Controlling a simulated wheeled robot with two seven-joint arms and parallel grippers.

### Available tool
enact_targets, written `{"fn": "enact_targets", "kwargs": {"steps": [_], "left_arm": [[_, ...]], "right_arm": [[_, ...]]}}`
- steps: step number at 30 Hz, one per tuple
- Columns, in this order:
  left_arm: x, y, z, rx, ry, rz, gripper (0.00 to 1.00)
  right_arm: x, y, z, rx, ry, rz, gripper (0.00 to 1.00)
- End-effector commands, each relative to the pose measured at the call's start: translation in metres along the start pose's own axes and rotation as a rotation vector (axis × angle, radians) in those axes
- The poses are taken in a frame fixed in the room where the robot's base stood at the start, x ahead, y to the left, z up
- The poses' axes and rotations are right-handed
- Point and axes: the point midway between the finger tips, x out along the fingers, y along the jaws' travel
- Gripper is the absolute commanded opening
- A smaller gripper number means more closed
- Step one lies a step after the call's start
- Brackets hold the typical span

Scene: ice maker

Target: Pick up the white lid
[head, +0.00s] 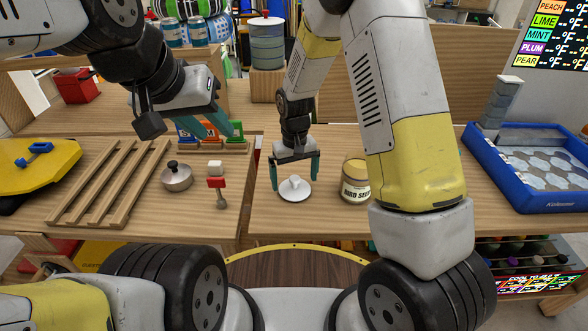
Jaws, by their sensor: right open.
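The white lid (291,194) is a small round disc with a knob on top, lying on the wooden table in the middle of the head view. My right gripper (294,180) points down over it, open, with one teal finger on each side of the knob. Whether the fingers touch the lid cannot be told. My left gripper (219,131) is up at the left, away from the lid. Its teal fingers are seen at an angle, and their gap is unclear.
A bird seed jar (356,181) stands close to the right of the lid. A metal pot with a black knob (176,176), a red-handled tool (219,190) and a wooden rack (105,185) are to the left. A blue tray (540,205) is at the far right.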

Motion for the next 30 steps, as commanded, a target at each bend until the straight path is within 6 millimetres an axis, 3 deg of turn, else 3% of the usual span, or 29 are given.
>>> {"fn": "enact_targets", "kwargs": {"steps": [5,13,21,22,23,30], "left_arm": [[0.000,0.000,0.000,0.000,0.000,0.000,0.36],[0.000,0.000,0.000,0.000,0.000,0.000,0.36],[0.000,0.000,0.000,0.000,0.000,0.000,0.36],[0.000,0.000,0.000,0.000,0.000,0.000,0.36],[0.000,0.000,0.000,0.000,0.000,0.000,0.36],[0.000,0.000,0.000,0.000,0.000,0.000,0.36]], "right_arm": [[0.022,0.000,0.000,0.000,-0.001,0.000,1.00],[0.025,0.000,-0.001,0.000,0.001,0.000,1.00],[0.025,0.000,-0.001,0.000,0.001,0.000,0.49],[0.025,0.000,-0.001,0.000,0.001,0.000,0.49],[0.025,0.000,-0.001,0.000,0.001,0.000,0.42],[0.022,0.000,-0.001,0.000,0.002,0.000,0.42]]}}
